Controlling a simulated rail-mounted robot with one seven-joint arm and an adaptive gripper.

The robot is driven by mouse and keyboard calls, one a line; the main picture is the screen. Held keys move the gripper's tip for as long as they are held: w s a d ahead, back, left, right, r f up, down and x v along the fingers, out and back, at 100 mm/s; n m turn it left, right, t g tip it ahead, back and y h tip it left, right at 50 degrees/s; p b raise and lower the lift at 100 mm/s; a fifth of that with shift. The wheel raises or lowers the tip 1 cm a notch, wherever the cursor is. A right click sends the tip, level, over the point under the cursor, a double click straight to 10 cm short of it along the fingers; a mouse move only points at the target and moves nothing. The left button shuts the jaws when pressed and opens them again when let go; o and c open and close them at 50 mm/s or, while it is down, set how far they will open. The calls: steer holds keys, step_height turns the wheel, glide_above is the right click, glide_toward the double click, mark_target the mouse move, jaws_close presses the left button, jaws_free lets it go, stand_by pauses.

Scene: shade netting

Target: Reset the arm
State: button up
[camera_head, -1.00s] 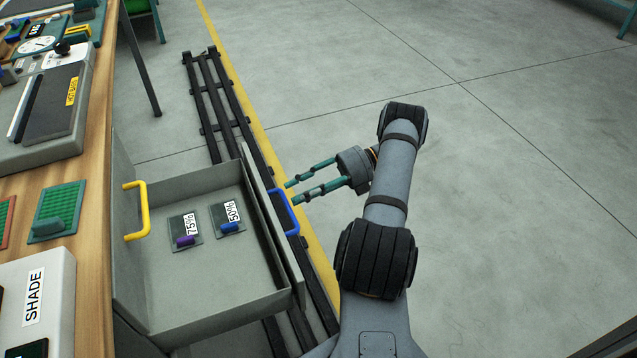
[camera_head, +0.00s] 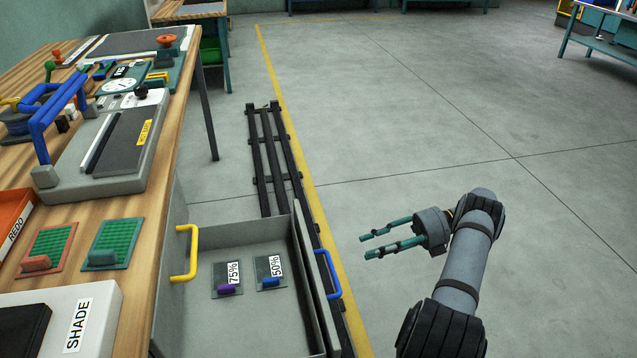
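My gripper (camera_head: 390,243) hangs over the grey floor to the right of the open drawer (camera_head: 212,333). Its two teal fingers point left and stand apart, with nothing between them. My arm is bent at the lower right of the view. The fingertips are apart from the drawer's blue handle (camera_head: 328,273) in the picture. Inside the drawer lie a 75% card with a purple grip (camera_head: 227,289) and a 50% card with a blue grip (camera_head: 270,282).
The wooden bench (camera_head: 140,225) on the left carries a grey device (camera_head: 110,150), a green mesh sample (camera_head: 112,242), a red-framed sample (camera_head: 47,248), an orange REDO tray (camera_head: 14,222) and a SHADE box (camera_head: 95,310). A yellow handle (camera_head: 187,252) stands by the drawer.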

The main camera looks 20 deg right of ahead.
mark_target(328, 261)
steer(key=shift+a, duration=0.1)
steer(key=x, duration=1.2)
steer(key=v, duration=1)
steer(key=shift+d, duration=0.2)
stand_by(0.4)
